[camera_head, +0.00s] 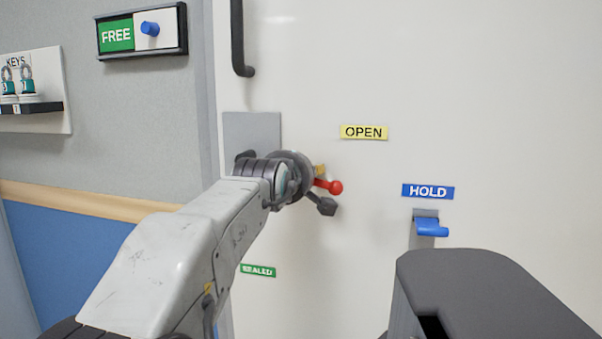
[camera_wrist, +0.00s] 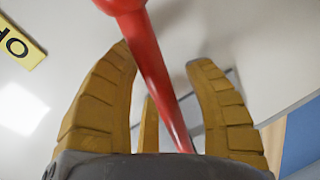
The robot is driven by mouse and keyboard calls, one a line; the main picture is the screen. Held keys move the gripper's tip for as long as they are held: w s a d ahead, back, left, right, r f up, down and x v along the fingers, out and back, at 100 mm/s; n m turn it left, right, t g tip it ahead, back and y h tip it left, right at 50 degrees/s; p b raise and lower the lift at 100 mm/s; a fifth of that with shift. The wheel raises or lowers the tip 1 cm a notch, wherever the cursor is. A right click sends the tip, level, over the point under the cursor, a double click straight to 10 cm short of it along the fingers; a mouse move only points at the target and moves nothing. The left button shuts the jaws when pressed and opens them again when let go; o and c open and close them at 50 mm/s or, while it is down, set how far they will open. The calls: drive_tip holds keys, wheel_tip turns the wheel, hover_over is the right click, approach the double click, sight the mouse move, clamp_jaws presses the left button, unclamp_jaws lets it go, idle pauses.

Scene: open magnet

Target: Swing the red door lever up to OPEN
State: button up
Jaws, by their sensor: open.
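The red door lever (camera_head: 335,187) sticks out to the right from behind my gripper, its round knob at the free end. Contact with either finger cannot be told. In the head view my gripper (camera_head: 316,182) hides the lever's pivot end. The yellow OPEN label (camera_head: 364,132) is above and right of the knob. The green SEALED label (camera_head: 258,270), partly covered by my arm, is lower left.
The white door (camera_head: 480,80) carries a dark handle (camera_head: 239,40) at top. A blue HOLD label (camera_head: 428,191) sits above a blue hook-like lever (camera_head: 431,228) at right. On the left wall are a FREE sign (camera_head: 117,35) and a KEYS board (camera_head: 50,85).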

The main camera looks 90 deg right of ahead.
drive_tip(key=v, duration=0.7)
drive_tip(key=shift+a, duration=0.35)
drive_tip(key=shift+r, duration=0.1)
drive_tip(key=shift+c, duration=0.4)
